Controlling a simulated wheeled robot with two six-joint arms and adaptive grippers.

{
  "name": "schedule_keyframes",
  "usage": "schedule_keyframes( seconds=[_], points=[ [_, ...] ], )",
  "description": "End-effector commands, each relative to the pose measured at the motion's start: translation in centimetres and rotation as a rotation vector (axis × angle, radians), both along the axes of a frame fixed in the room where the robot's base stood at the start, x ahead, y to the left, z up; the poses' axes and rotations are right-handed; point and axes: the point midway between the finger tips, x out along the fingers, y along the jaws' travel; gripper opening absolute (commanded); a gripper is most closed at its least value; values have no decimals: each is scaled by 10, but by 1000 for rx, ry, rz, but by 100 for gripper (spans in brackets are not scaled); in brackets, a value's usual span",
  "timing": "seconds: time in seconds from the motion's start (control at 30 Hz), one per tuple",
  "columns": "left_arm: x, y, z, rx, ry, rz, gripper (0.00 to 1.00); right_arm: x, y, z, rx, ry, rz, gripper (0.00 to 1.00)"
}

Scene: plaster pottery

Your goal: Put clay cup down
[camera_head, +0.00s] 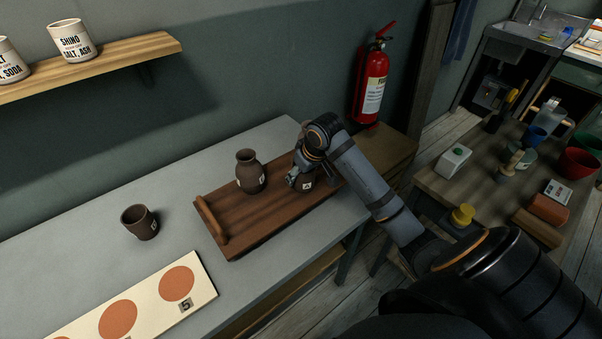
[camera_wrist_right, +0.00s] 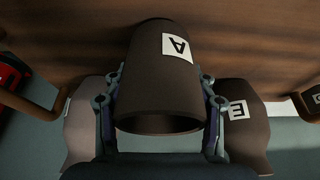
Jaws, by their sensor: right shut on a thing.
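A dark brown clay cup with a white label "A" (camera_head: 306,185) is at the right part of a wooden tray (camera_head: 233,228) with handles. My right gripper (camera_head: 298,179) is shut on it. In the right wrist view the cup (camera_wrist_right: 158,85) sits between the two fingers (camera_wrist_right: 160,120), its open rim toward the camera and its base toward the wood. I cannot tell whether the base touches the tray. My left gripper is not in view.
A brown vase (camera_head: 250,174) stands on the tray, left of the held cup. Another dark cup (camera_head: 139,222) stands on the grey table (camera_head: 70,245), near a card with orange circles (camera_head: 147,302). In the wrist view, brown pots flank the fingers, one labelled "E" (camera_wrist_right: 246,128).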

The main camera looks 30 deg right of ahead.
Motion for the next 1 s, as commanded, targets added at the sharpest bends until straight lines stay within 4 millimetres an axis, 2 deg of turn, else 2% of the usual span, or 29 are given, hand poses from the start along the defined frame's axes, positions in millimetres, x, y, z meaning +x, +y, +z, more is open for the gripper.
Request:
schedule_keyframes(
  seconds=[0.1, 0.13, 0.3, 0.67, 0.77, 1.0],
  points=[
    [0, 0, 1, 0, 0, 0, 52, 0, 0, -1, 0, 0, 0, 17],
    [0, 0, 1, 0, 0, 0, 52, 0, 0, -2, 0, 0, 0, 58],
    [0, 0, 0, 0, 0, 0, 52, 0, 0, -2, 0, 0, 0, 80],
    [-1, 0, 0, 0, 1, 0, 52, 0, 0, 2, -2, -2, 0, 80],
    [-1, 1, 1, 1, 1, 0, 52, -5, -2, 17, -4, -4, 0, 80],
    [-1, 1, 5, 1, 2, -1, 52, -27, -4, 71, -7, -5, 0, 80]
  ],
)
